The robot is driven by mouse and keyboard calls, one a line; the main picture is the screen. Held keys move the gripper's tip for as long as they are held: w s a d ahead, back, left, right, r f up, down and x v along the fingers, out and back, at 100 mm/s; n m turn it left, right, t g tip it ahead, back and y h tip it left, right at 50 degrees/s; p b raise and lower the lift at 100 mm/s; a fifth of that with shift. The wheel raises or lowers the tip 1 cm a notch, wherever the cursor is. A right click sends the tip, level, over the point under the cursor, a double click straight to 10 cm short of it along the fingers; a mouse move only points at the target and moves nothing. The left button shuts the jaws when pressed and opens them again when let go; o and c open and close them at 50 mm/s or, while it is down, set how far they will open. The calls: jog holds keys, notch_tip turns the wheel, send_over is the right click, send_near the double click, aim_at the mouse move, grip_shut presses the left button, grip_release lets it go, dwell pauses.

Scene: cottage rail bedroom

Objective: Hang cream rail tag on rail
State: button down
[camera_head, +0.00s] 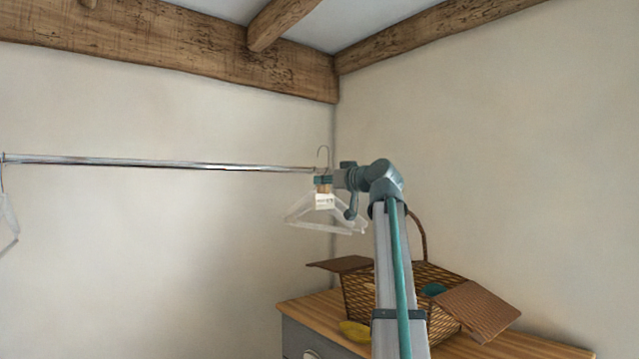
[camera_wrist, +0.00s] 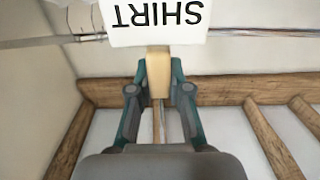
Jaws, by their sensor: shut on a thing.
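My gripper (camera_head: 324,182) is at the right end of the visible metal rail (camera_head: 160,162). In the wrist view its fingers (camera_wrist: 158,72) are closed on the narrow cream stem of the rail tag. The tag's pale card (camera_wrist: 157,22) reads "SHIRT" upside down there. In the head view the cream rail tag (camera_head: 325,201) shows just below my fingers, overlapping a clear hanger (camera_head: 300,212). The rail (camera_wrist: 260,33) passes behind the card in the wrist view. Whether the tag touches the rail is hidden.
Another clear hanger (camera_head: 8,222) is at the left edge. A wicker basket (camera_head: 360,297) with open lids and a yellow thing (camera_head: 355,331) stand on a wooden-topped dresser (camera_head: 310,307). The rail's middle is clear.

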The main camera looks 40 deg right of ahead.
jog(key=s+p, duration=0.3)
jog(key=s, duration=1.9)
dwell(1.1)
jog(key=shift+w, duration=0.1)
